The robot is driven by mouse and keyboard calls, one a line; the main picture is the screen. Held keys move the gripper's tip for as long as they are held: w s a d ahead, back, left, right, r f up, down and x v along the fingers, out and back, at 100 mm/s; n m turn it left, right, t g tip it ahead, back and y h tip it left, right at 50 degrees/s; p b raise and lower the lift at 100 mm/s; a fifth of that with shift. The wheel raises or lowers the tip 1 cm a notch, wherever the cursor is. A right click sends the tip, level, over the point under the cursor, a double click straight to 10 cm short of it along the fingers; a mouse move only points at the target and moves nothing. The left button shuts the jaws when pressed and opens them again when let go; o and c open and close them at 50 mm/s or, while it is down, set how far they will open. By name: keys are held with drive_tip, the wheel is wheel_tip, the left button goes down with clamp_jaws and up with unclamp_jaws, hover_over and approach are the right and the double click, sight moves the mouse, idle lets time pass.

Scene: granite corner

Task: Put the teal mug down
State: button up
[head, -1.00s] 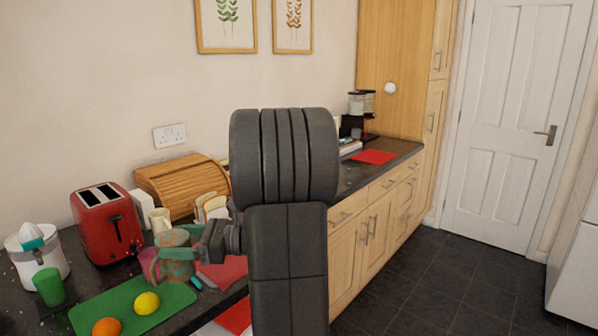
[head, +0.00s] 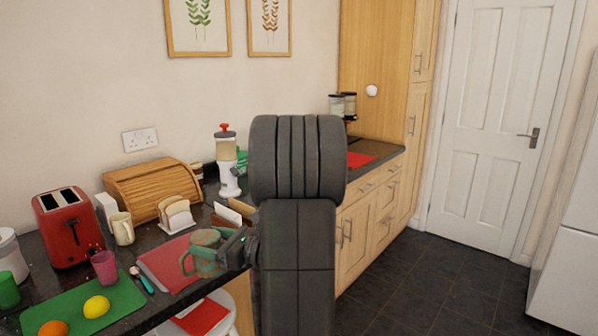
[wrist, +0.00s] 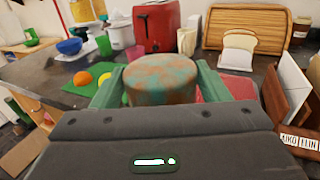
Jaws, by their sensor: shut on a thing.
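The teal mug (head: 207,256) has brown, rusty patches and a green handle on its left in the head view. My gripper (head: 232,246) is shut on it. In the wrist view the mug (wrist: 160,78) sits between my two green fingers (wrist: 158,88), its patchy round face filling the gap. In the head view the mug is in front of the right part of a red mat (head: 165,262) on the counter. I cannot tell whether its base touches anything. My dark arm hides part of the counter to the right.
Left of the mug are a pink cup (head: 104,267), a spoon (head: 142,280) and a green board (head: 75,306) with a lemon (head: 97,306) and an orange (head: 54,328). Behind stand a toast rack (head: 176,214), a cream jug (head: 122,229) and a red toaster (head: 68,227). A stool (head: 203,318) is below.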

drive_tip(key=w+d+f+m+t+h, duration=0.3)
drive_tip(key=d+f+t+h, duration=0.1)
drive_tip(key=d, duration=0.3)
drive_tip(key=w+d+f+m+t+h+p, duration=0.1)
drive_tip(key=w+d+f+m+t+h, duration=0.1)
drive_tip(key=d+f+m+t+h, duration=0.2)
drive_tip(key=w+d+f+m+t+h, duration=0.3)
drive_tip(key=d+f+m+t+h, duration=0.1)
drive_tip(key=d, duration=0.6)
drive_tip(key=shift+w+f, duration=0.35)
drive_tip(key=shift+f, duration=0.25)
drive_tip(key=shift+d, duration=0.2)
